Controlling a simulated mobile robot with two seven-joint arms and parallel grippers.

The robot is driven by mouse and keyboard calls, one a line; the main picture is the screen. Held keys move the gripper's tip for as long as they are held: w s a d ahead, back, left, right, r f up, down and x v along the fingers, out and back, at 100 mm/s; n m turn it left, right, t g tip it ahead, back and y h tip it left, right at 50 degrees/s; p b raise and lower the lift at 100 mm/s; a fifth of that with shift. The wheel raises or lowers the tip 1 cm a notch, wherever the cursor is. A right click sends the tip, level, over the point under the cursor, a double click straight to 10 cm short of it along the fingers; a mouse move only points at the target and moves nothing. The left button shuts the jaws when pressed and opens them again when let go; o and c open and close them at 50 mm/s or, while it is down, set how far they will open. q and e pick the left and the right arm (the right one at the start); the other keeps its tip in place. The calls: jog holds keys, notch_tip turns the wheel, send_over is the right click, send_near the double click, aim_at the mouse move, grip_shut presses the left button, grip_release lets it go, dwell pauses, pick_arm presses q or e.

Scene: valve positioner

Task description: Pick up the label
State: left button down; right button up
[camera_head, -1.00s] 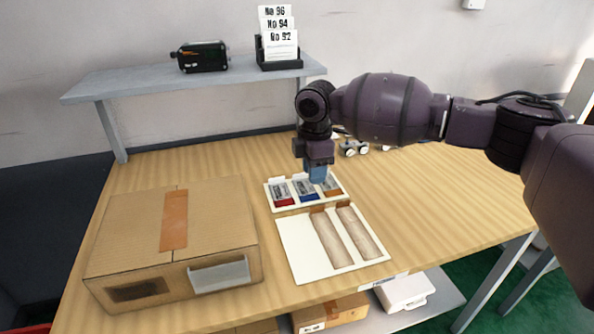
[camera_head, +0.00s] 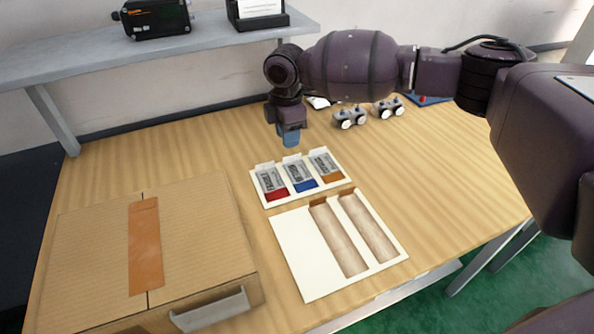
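A white tray (camera_head: 338,184) on the wooden table holds three small grey label-like pieces with coloured ends: red (camera_head: 272,183), blue (camera_head: 300,173) and orange (camera_head: 325,165). My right gripper (camera_head: 290,138) points down with blue fingertips, in the air behind and above the tray in the picture. No piece shows in it, and its fingertips look like one block, so I cannot tell if they are apart. White cards in a black holder (camera_head: 258,20) stand on the shelf, cut off at the top. My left gripper is not in view.
A white board with two brown strips (camera_head: 300,265) lies in front of the tray. A cardboard box (camera_head: 90,240) fills the left of the table. Small wheeled parts (camera_head: 349,118) sit behind. A black device (camera_head: 155,18) stands on the grey shelf (camera_head: 90,58). The right side is mostly clear.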

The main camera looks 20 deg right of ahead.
aim_at(291, 163)
jog(key=f, duration=0.4)
jog(key=f+b, duration=0.1)
jog(key=f, duration=0.1)
jog(key=shift+s+d+f, duration=0.2)
jog(key=shift+s, duration=0.1)
jog(key=shift+r, duration=0.1)
grip_shut()
